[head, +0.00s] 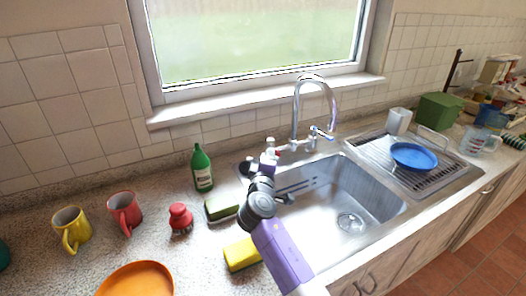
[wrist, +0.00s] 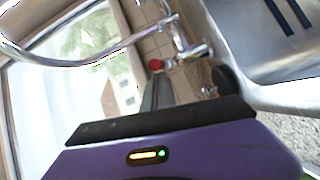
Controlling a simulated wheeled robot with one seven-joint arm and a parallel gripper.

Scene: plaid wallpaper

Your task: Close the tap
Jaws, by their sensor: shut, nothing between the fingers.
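The chrome tap (head: 330,100) stands behind the sink, with a tall curved spout. In the wrist view its spout (wrist: 85,60) arcs across the upper left. A red-marked handle (wrist: 190,52) is on the tap's left side, and a blue-marked handle (head: 322,133) on its right. I see no clear stream of water from the spout. My gripper (head: 270,149) is shut and empty beside the red-marked handle. In the wrist view the shut fingers (wrist: 157,80) reach close to its red end; I cannot tell whether they touch. The gripper partly hides this handle's surroundings.
The steel sink (head: 385,205) lies right of my arm. A drying rack holds a blue plate (head: 414,156). The window sill (head: 250,101) is behind.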

